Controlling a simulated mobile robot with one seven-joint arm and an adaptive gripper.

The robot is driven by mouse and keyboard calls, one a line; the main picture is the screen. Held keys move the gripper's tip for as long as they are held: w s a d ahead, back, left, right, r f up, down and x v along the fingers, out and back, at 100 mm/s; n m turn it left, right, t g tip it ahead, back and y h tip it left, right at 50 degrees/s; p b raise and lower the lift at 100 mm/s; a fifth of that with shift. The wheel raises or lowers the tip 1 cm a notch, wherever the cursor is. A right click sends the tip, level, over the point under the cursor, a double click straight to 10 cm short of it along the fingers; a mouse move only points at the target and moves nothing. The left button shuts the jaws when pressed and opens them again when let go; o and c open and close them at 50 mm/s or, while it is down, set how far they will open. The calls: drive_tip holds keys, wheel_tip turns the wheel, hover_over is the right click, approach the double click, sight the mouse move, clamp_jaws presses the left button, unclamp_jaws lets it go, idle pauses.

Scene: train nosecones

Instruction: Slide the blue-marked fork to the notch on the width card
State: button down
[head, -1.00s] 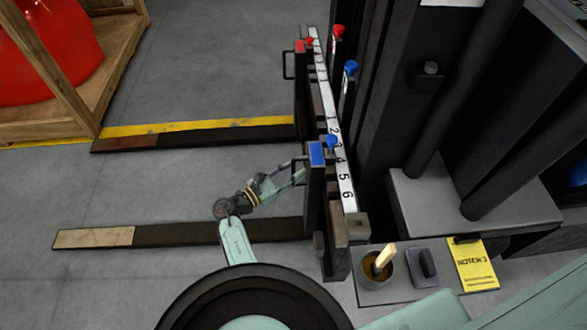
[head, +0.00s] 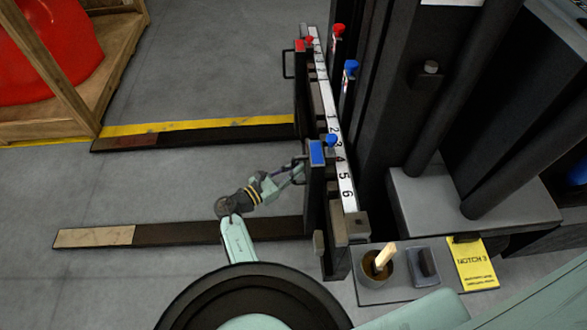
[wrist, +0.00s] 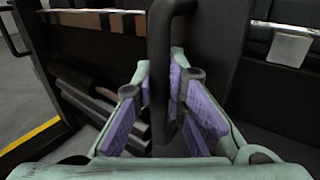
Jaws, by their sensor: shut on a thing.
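The blue-marked fork (head: 190,233) points left along the floor, with its blue-topped upright (head: 316,185) on the numbered scale rail (head: 335,125). A small blue knob (head: 331,140) sits on the upright near the 3. My gripper (head: 297,172) is shut on the dark handle of this fork, on its left side. In the wrist view the handle (wrist: 160,60) stands upright between the purple finger pads of my gripper (wrist: 165,95). The yellow width card (head: 472,265) reads "NOTCH 3" and lies at lower right. The exact notch under the knob is hard to tell.
The red-marked fork (head: 200,136) lies farther back, beside a yellow floor line (head: 190,125). A wooden crate (head: 70,110) with a red nosecone (head: 45,60) stands at far left. A cup (head: 377,268) and a dark block (head: 423,265) are beside the card. Floor between the forks is clear.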

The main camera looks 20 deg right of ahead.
idle(0.4)
drive_tip(key=w+d+b, duration=0.1)
drive_tip(key=w, duration=0.5)
drive_tip(key=shift+d+b, duration=0.35)
drive_tip(key=shift+b, duration=0.05)
drive_tip(key=c, duration=1.6)
unclamp_jaws()
drive_tip(key=shift+s, duration=0.1)
drive_tip(key=shift+a, duration=0.1)
drive_tip(key=v, duration=1.2)
